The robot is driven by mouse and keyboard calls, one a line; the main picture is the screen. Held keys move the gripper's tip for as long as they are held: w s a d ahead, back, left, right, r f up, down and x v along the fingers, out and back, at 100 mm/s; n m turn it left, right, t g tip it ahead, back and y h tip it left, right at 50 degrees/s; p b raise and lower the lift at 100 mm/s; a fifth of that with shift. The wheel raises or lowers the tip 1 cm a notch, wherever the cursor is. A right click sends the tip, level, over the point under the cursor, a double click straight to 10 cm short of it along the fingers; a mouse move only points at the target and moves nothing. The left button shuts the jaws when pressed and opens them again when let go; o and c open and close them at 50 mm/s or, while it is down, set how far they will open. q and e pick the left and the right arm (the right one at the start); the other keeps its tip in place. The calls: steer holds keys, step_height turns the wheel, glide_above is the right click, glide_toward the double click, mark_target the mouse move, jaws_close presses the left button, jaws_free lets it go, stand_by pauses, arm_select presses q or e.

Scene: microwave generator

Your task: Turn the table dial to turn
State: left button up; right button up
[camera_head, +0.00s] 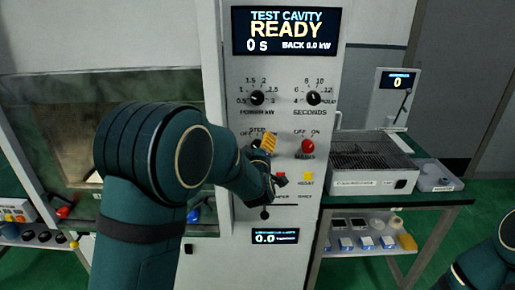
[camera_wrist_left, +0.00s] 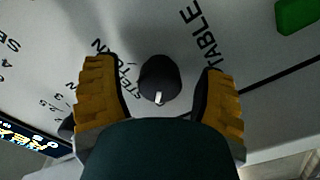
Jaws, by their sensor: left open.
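The table dial (camera_wrist_left: 158,78) is a round black knob on the pale panel, with a white mark at its lower edge in the left wrist view. The label TABLE is to its right, and a partly hidden label that seems to read STEP is to its left. My left gripper (camera_wrist_left: 160,100) is open, with one yellow-padded finger on each side of the dial and visible gaps between. In the head view, my left gripper (camera_head: 266,147) is at the panel below the upper knobs and mostly covers the table dial. My right gripper is out of view.
The power knob (camera_head: 257,98) and seconds knob (camera_head: 313,98) are above. A red knob (camera_head: 308,146) and a yellow button (camera_head: 308,177) are to the right. The display (camera_head: 287,30) reads READY. A side bench (camera_head: 440,200) carries a metal tray.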

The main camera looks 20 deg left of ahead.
arm_select(q)
steer(key=shift+c, duration=0.3)
jaws_close()
steer(key=shift+m, duration=0.3)
steer(key=m, duration=0.4)
steer(key=shift+r+p, duration=0.1)
steer(key=shift+p, duration=0.25)
steer(key=m+p, duration=0.1)
steer(key=m, duration=0.4)
steer(key=m+p, duration=0.1)
steer(key=m, duration=0.1)
steer(key=shift+m, duration=0.3)
steer(key=m+p, duration=0.2)
steer(key=m, duration=0.3)
steer(key=shift+m+p, duration=0.3)
steer(key=shift+p, duration=0.05)
